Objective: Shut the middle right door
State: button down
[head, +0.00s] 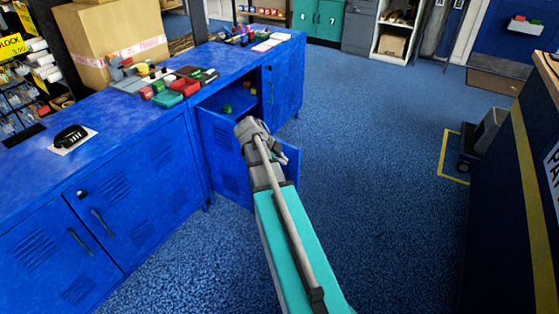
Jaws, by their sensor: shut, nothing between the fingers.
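The blue middle right door (222,150) stands ajar from the right-hand cabinet, swung out into the aisle, with its vented face towards me. The cabinet's inside shows above and behind it, with a shelf and small green and red items (228,108). My gripper (284,157) is at the door's outer part, mostly hidden behind my wrist. It looks shut and empty. My arm covers part of the door, and I cannot tell whether the gripper touches it. The neighbouring door (284,84) to the right is shut.
A long blue counter (40,186) with shut doors runs along the left. Blue floor (380,150) is open to the right. A dark counter (515,200) edges the far right.

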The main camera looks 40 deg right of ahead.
aim_at(294, 160)
jog(key=shift+w+d+r, duration=0.1)
jog(key=shift+w+d, duration=0.15)
jog(key=shift+d, duration=0.5)
jog(key=shift+w+d, duration=0.25)
jog(key=shift+d, duration=0.45)
